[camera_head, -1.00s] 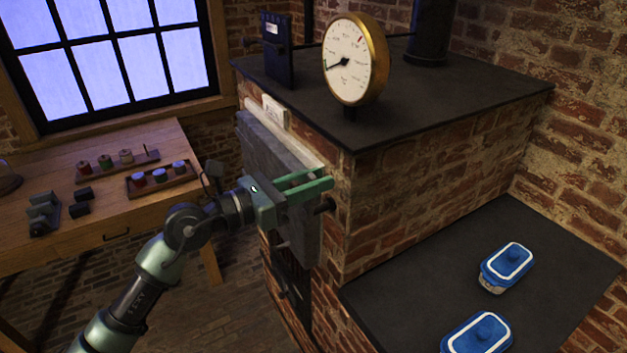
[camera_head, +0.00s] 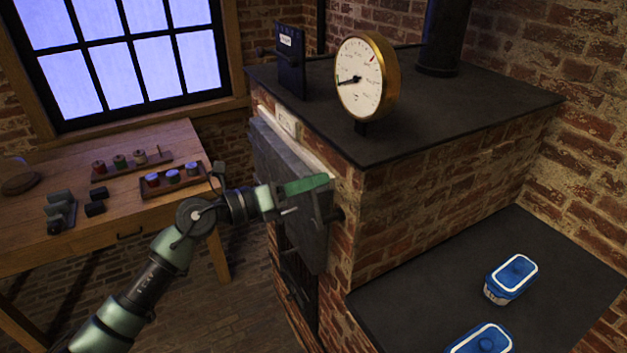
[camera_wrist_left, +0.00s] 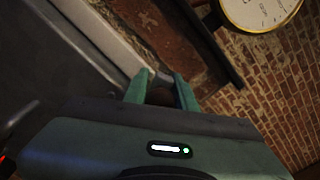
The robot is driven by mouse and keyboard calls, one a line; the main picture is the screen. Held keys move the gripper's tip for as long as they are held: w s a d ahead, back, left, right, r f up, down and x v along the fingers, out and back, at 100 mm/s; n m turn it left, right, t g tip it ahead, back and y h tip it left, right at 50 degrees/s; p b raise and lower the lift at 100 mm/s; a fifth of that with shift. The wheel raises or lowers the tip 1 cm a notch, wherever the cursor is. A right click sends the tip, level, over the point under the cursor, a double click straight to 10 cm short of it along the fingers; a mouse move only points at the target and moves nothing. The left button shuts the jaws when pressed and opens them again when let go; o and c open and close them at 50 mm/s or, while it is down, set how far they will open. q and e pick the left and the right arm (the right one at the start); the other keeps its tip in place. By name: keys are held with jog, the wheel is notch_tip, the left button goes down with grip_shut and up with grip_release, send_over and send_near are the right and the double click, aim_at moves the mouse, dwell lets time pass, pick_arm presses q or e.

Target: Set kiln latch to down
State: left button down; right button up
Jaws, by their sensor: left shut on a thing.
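The kiln door (camera_head: 302,232) is a grey slab on the front of the brick kiln, and it looks shut or nearly so. The kiln latch (camera_head: 319,207) is a dark metal piece at the door's right edge. It appears to stand upward from its pivot, its upper end hidden by the green fingers. My left gripper (camera_head: 322,182) is at the latch's upper end, shut on it. In the left wrist view the gripper (camera_wrist_left: 163,82) has a dark piece between its two fingers. My right gripper is not in view.
A gold-rimmed gauge (camera_head: 362,78) and a dark switch box (camera_head: 290,62) stand on the kiln's top. Blue-lidded jars (camera_head: 512,276) sit on the dark lower ledge at right. A wooden bench (camera_head: 60,165) with small parts stands at left, with open floor in front.

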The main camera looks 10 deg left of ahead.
pick_arm(q)
jog(key=shift+w+f+n, duration=0.1)
jog(key=shift+n, duration=0.2)
jog(key=c, duration=1.1)
grip_release()
jog(key=shift+c, duration=0.2)
